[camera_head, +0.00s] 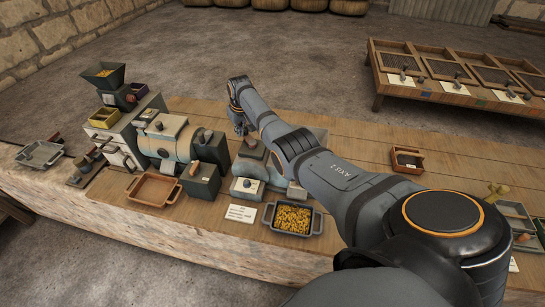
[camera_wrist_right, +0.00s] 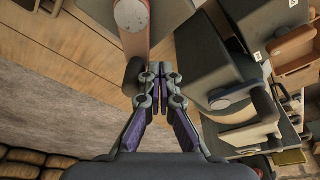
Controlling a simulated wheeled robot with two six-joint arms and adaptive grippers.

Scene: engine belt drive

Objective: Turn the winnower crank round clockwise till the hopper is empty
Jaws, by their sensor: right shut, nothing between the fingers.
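My right gripper (camera_head: 241,128) hangs behind the machines, just right of the rounded pale-green drum machine (camera_head: 160,143). In the right wrist view its fingers (camera_wrist_right: 157,72) are together with nothing between them. My left gripper is out of view.
An orange-brown wooden tray (camera_head: 153,190) sits before the drum machine. A dark tray of yellow grain (camera_head: 292,219) stands near the table's front edge, beside a white card (camera_head: 241,213). A small wooden box (camera_head: 407,160) sits farther right. The table (camera_head: 350,150) is clear around that box.

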